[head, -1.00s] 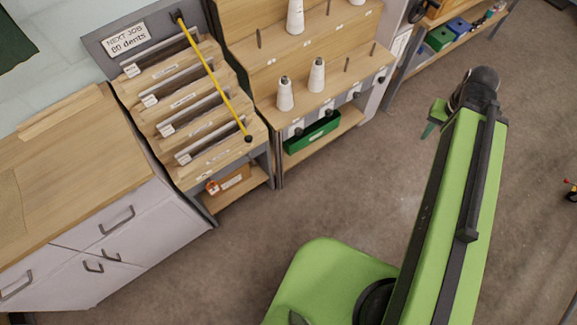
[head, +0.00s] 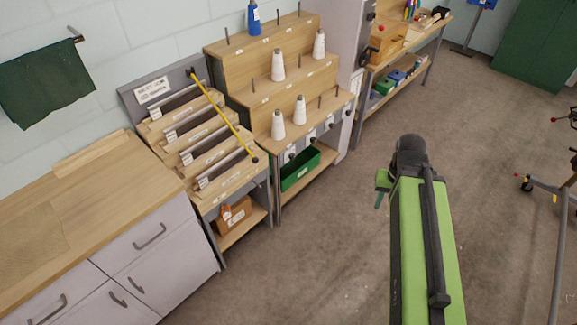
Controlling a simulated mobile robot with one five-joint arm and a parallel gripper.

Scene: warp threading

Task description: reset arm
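My green arm with its dark joint reaches up from the bottom edge in the head view, right of centre. A small green part of my gripper (head: 381,187) shows at the left of that dark joint, over bare floor. The rest of it is hidden behind the arm, so I cannot tell whether it is open or shut. Nothing is visibly held, and it is apart from the furniture in the picture.
A tiered rack with white cones (head: 279,124) and a green bin (head: 300,170) stands left of my arm. A reed stand (head: 196,140) and wooden-topped cabinet (head: 70,215) are further left. A metal stand (head: 562,215) is at right. Floor (head: 320,260) between is clear.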

